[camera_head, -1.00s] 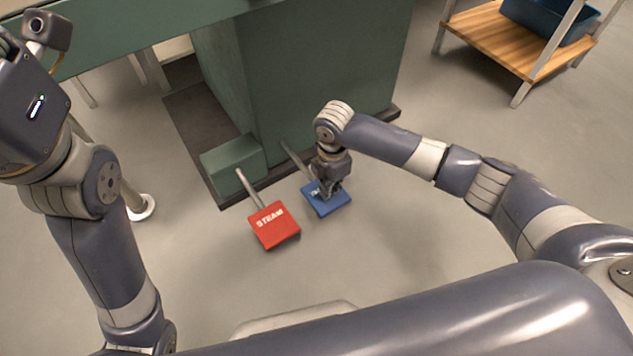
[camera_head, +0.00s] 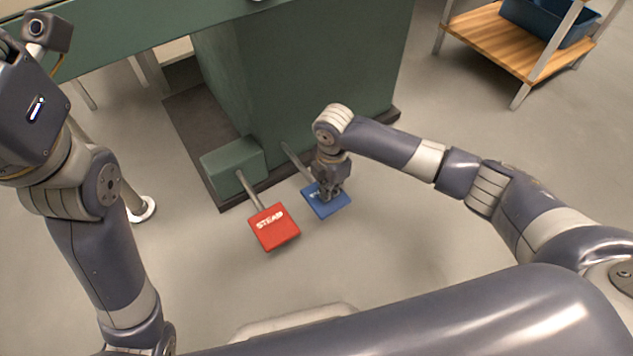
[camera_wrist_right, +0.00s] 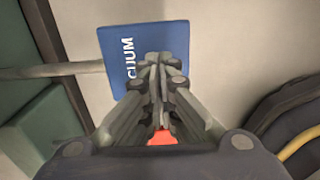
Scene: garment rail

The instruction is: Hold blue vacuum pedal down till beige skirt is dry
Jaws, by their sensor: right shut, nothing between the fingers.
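The blue vacuum pedal (camera_head: 326,203) sticks out on a metal rod from the green machine base, low near the floor. My right gripper (camera_head: 331,194) points down over it with fingers shut and empty. In the right wrist view the fingertips (camera_wrist_right: 158,62) lie over the blue pedal (camera_wrist_right: 120,45), hiding part of its lettering; "CUUM" shows. The fingers look to be at the pedal's top face, but I cannot tell how firmly they press. The left arm shows at the left edge of the head view, with its fingers out of the picture. The beige skirt is not in view.
A red pedal marked STEAM (camera_head: 274,227) sits just left of the blue one. The green machine base (camera_head: 300,75) stands behind both. A wooden shelf (camera_head: 500,40) with a blue bin (camera_head: 545,20) is at the upper right. Floor around the pedals is clear.

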